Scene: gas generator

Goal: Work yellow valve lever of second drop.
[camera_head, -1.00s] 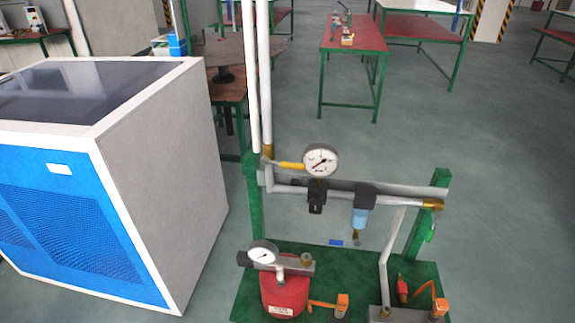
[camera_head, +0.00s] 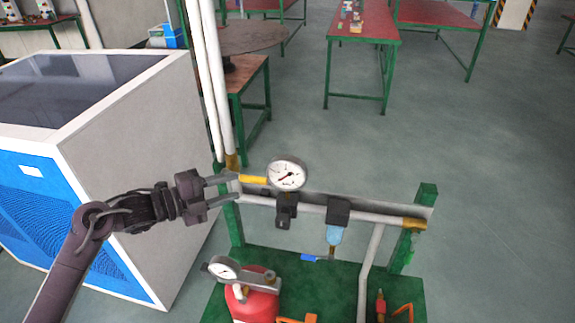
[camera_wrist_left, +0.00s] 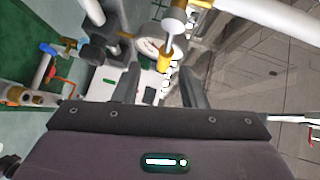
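The yellow valve lever (camera_head: 253,180) points right from the white pipes toward the round gauge (camera_head: 287,175). My left gripper (camera_head: 236,187) comes in from the left, at the lever's pipe end. Its two fingers are spread, with a clear gap between them. In the left wrist view a yellow piece (camera_wrist_left: 164,62), seemingly the lever, appears just beyond the gap between the open fingers (camera_wrist_left: 162,84). I cannot tell whether a finger touches it. My right gripper is not in view.
A black regulator (camera_head: 286,208) and a blue-bowled filter (camera_head: 335,234) hang on the horizontal pipe (camera_head: 375,218). A red tank (camera_head: 255,300) with another gauge stands below on the green base. A blue and white cabinet (camera_head: 150,135) stands close on the left.

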